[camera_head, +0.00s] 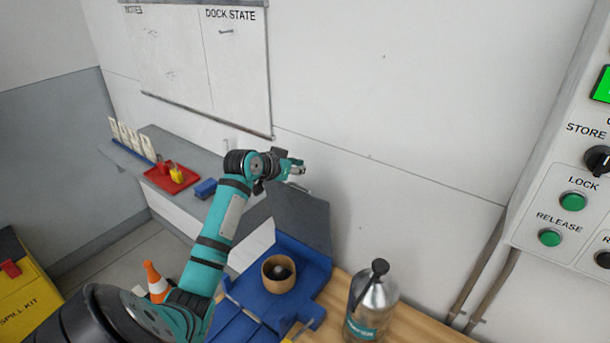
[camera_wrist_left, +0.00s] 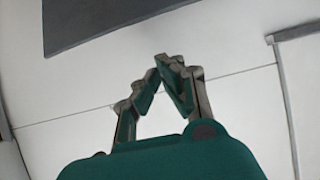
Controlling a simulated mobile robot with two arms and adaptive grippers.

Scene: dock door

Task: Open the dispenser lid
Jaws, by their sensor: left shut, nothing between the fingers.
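My left arm reaches up from the bottom left in the head view. Its gripper (camera_head: 297,170) is in front of the white wall, above a dark grey slanted panel (camera_head: 302,218). My right gripper is not in view.
A blue tray (camera_head: 312,262) holding a round wooden cup (camera_head: 278,274) is on the wooden bench. A metal bottle (camera_head: 371,302) stands to its right. A control panel (camera_head: 560,205) is at far right. A shelf with a red tray (camera_head: 171,178) and blue box (camera_head: 205,188) is left.

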